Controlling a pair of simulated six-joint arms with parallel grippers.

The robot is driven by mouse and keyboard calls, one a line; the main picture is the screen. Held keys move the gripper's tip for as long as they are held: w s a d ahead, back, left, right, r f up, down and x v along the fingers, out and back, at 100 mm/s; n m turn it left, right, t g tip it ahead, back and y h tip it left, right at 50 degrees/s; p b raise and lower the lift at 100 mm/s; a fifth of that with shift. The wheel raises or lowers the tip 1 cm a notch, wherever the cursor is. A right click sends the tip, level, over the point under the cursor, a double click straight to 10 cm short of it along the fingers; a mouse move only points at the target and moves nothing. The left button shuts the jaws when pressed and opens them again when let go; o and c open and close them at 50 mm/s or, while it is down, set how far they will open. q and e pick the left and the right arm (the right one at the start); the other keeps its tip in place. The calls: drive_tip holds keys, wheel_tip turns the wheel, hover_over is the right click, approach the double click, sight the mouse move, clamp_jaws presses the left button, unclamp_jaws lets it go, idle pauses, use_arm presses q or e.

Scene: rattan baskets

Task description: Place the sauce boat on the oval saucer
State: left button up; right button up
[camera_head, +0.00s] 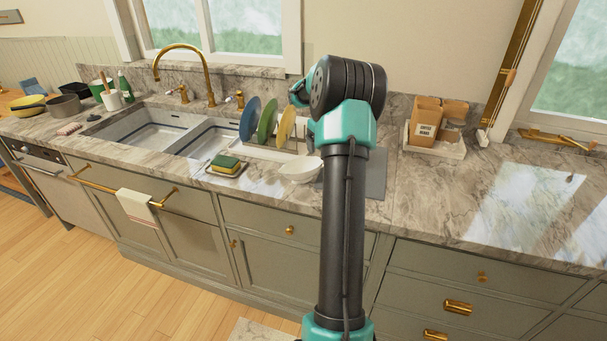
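A small white dish (300,168) sits on the counter just left of my raised arm. It looks like the sauce boat, but its right end is partly covered by the arm, so I cannot be sure. I cannot make out the oval saucer; it may be hidden behind the arm. One arm of mine rises from the bottom, right of centre, and I take it to be the right one. Its wrist bends away over the counter. Its fingertips are hidden or too small to make out near the dish rack. My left gripper is not in view.
A rack with upright blue, green and yellow plates (267,122) stands behind the white dish. A sponge on a small tray (226,170) lies to its left. A grey mat (376,176) shows beside the arm. The right counter is clear.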

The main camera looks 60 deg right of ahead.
drive_tip(key=shift+f, duration=0.1)
drive_tip(key=shift+s+a+f, duration=0.1)
drive_tip(key=shift+s+f, duration=0.05)
drive_tip(key=shift+f, duration=1.1)
drive_tip(key=shift+s+f, duration=0.1)
drive_tip(key=shift+f, duration=1.1)
drive_tip(key=shift+c, duration=0.5)
drive_tip(key=c, duration=1.1)
